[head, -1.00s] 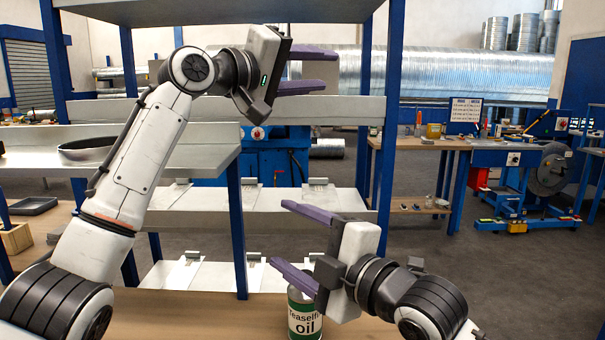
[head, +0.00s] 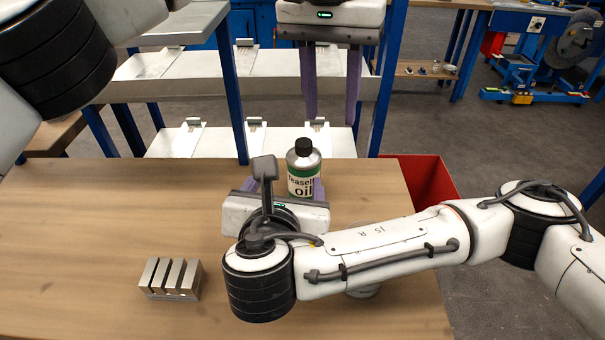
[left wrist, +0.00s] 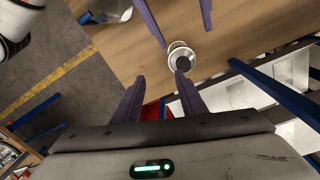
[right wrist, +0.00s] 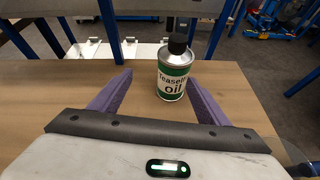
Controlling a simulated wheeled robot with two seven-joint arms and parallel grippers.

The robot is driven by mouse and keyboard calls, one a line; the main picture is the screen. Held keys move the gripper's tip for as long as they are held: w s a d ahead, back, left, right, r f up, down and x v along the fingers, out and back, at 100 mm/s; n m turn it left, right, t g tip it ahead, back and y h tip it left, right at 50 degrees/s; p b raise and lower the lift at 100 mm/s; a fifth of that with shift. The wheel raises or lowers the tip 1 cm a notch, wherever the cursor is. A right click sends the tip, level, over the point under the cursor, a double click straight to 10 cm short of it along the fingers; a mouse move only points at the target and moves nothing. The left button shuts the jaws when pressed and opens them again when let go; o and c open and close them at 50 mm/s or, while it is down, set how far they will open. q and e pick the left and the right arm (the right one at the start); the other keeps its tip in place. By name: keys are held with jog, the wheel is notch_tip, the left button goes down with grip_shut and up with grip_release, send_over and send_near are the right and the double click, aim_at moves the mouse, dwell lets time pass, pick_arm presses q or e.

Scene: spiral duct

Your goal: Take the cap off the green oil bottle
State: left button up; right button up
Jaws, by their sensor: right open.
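The green oil bottle (head: 303,178) stands upright on the wooden table, with a green and white label and its black cap (head: 303,147) on top. My right gripper (right wrist: 181,76) is low and level, open, with its purple fingers either side of the bottle's line. The bottle is near the fingertips, nearer the right finger in the right wrist view; contact cannot be told. My left gripper (head: 330,120) points down, fingers spread and empty, above and beyond the bottle, a little right of the cap. In the left wrist view the cap (left wrist: 183,63) lies just past its fingertips.
A slotted metal block (head: 171,279) sits at the table's front left. A red bin (head: 425,185) stands off the table's right edge. Metal shelves (head: 190,140) lie behind. The table's left side is clear.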

aim_at(307, 158)
pick_arm(q)
jog(key=shift+m+y, duration=0.3)
jog(key=a, duration=0.1)
jog(key=w+a, duration=0.1)
jog(key=a, duration=0.2)
jog(key=shift+w+r, duration=0.3)
jog(key=shift+r, duration=0.1)
pick_arm(e)
jog(key=shift+w+d+r+h, duration=0.45)
jog(key=shift+d+r+h, duration=0.1)
jog(key=shift+d+h, duration=0.15)
pick_arm(q)
jog(key=shift+r, duration=0.15)
pick_arm(e)
jog(key=shift+w+d, duration=0.15)
jog(key=shift+d, duration=0.2)
jog(key=x, duration=0.9)
jog(key=shift+w+d, duration=0.1)
jog(key=shift+w, duration=0.35)
